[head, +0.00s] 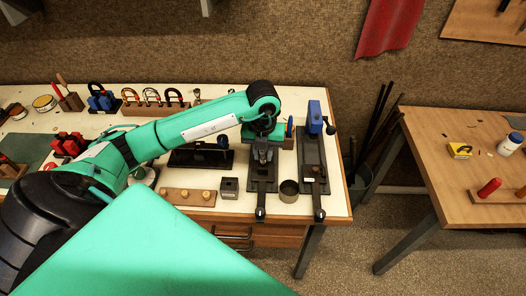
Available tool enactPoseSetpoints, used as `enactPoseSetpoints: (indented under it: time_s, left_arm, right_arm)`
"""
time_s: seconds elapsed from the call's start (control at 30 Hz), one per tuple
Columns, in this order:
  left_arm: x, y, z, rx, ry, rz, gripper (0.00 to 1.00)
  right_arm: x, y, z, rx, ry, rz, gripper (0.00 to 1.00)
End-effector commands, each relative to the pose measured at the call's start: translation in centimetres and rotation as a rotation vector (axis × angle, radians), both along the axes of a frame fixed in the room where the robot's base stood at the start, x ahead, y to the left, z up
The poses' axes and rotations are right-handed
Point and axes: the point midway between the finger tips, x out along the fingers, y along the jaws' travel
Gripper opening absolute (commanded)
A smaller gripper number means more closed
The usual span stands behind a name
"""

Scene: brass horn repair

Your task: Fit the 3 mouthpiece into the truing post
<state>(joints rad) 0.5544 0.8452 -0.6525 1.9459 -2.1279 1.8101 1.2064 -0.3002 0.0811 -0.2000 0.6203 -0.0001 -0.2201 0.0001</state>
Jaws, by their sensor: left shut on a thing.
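My left gripper (263,157) points down over a black bench fixture (262,188) near the right end of the workbench. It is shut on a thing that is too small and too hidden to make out. A small dark square block (229,187) sits between the strip and the fixture. I cannot clearly identify the truing post. My right gripper does not show.
A second black fixture with a blue head (315,118) stands at the right. A round metal cup (289,190) sits between the two fixtures. Another wooden table (450,140) stands right, across a floor gap.

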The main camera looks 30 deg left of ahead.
Motion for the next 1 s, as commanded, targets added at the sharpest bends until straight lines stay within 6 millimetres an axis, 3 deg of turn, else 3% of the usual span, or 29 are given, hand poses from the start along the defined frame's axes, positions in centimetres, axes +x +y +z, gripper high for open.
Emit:
enactPoseSetpoints:
  time_s: [0.7,0.73,0.83,0.87,1.0]
  left_arm:
    - [0.0,0.0,-1.9,0.000,-0.001,0.000,0.00]
    - [0.0,0.0,-1.8,0.000,-0.001,0.000,0.25]
    - [0.0,0.0,-1.8,-0.001,0.000,0.000,0.45]
    - [0.0,0.0,-1.8,-0.001,0.000,0.000,0.49]
    - [0.0,0.0,-1.8,0.000,0.000,0.000,0.49]
  right_arm:
    - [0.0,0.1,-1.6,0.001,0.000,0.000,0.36]
    - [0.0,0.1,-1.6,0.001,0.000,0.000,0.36]
    - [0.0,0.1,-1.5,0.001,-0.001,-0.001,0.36]
    - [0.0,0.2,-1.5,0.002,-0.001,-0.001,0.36]
    - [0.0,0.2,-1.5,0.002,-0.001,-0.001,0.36]
